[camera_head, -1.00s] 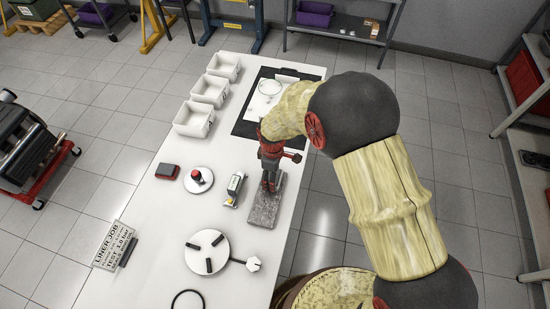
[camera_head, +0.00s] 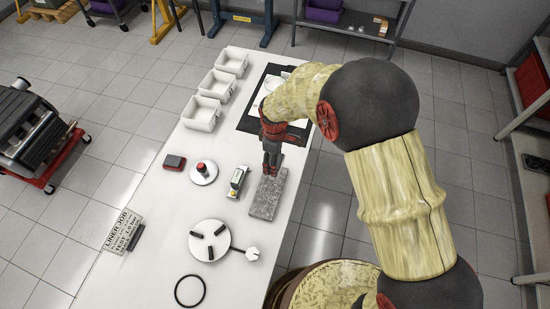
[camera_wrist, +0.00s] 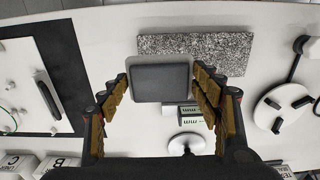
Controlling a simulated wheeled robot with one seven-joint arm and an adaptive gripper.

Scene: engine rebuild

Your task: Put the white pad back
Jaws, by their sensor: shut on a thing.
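My gripper (camera_head: 271,168) is over the far end of a speckled grey slab (camera_head: 266,197). In the wrist view its fingers (camera_wrist: 160,84) are closed against two sides of a dark grey, round-cornered square block (camera_wrist: 161,83). The block's underside is hidden, and I cannot tell whether it is the pad; it looks grey, not white. The slab (camera_wrist: 205,48) shows behind the block in the wrist view. A white plate with a dark bar (camera_wrist: 46,100) lies on the black mat (camera_wrist: 70,75) at the left.
A three-bar white disc (camera_head: 209,240) and black ring (camera_head: 189,291) lie nearer. White bins (camera_head: 201,116) line the far left edge.

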